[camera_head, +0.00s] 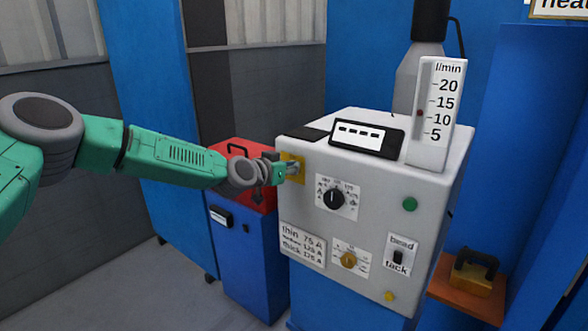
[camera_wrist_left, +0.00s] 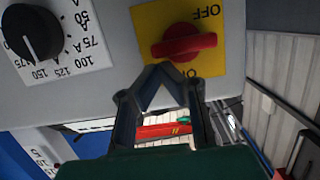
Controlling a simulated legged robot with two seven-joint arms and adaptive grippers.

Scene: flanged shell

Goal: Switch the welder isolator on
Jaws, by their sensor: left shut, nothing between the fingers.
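The welder isolator is a red rotary knob (camera_wrist_left: 183,46) on a yellow plate (camera_wrist_left: 232,22) marked OFF and ON. In the left wrist view, where the lettering is upside down, the knob's bar lies nearly level, with OFF above it and ON below it. In the head view the yellow plate (camera_head: 299,160) is at the upper left of the grey welder front (camera_head: 290,205), partly hidden by my left gripper (camera_head: 294,170). In the left wrist view my left gripper (camera_wrist_left: 162,72) is shut and empty, its tips just below the knob. I cannot tell if they touch it. My right gripper is not in view.
A black current dial (camera_head: 334,198) sits right of the isolator. Below are a yellow knob (camera_head: 348,260) and a bead/tack switch (camera_head: 398,257). A flow gauge (camera_head: 434,110) stands on top. A blue cabinet with a red top (camera_head: 262,195) stands left of the welder.

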